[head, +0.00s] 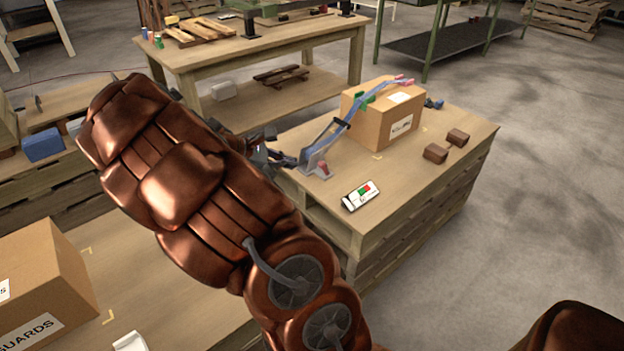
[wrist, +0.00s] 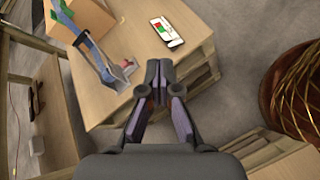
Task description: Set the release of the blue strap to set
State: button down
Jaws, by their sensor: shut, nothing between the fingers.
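The blue strap (head: 366,103) runs over a cardboard box (head: 374,124) and down its left side to a grey metal release (head: 313,163) on the wooden table. A dark-edged lever frame (head: 327,134) slants up from it, and a red part (head: 323,170) sits at its front. In the wrist view the strap (wrist: 82,37) and release (wrist: 113,77) are at upper left. My gripper (wrist: 159,70) is shut and empty, to the right of the release in that view and apart from it. In the head view my gripper (head: 285,158) is left of the release, partly hidden behind my arm.
A white card with green and red marks (head: 361,195) lies near the table's front edge. Two brown blocks (head: 447,146) lie on the right. Green and pink pieces (head: 404,79) sit on the strap. The tabletop (head: 440,119) is otherwise largely clear.

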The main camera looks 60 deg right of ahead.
jog(key=w+d+f+n+h+b, duration=0.1)
jog(key=w+d+f+n+b, duration=0.2)
jog(key=f, duration=0.6)
jog(key=w+d+f+n+t+h+b, duration=0.1)
jog(key=w+d+f+n+b, duration=0.3)
jog(key=w+f, duration=0.4)
notch_tip(320, 180, down, 2)
jog(key=shift+d+f+n+t+h, duration=0.1)
jog(key=shift+d+n+t+h, duration=0.2)
jog(key=shift+d+n+h, duration=0.65)
jog(key=shift+s+d+m+y, duration=0.1)
jog(key=shift+d+m+y, duration=0.15)
jog(key=shift+d+y, duration=0.1)
jog(key=b, duration=0.2)
send_near(320, 167)
jog(key=d+f, duration=0.2)
jog(key=s+d+f, duration=0.1)
jog(key=d, duration=0.1)
jog(key=shift+d+f, duration=0.4)
jog(key=shift+s+d+r, duration=0.2)
jog(key=shift+d+r, duration=0.1)
jog(key=shift+d, duration=0.35)
jog(key=shift+r+p, duration=0.25)
jog(key=shift+p, duration=0.3)
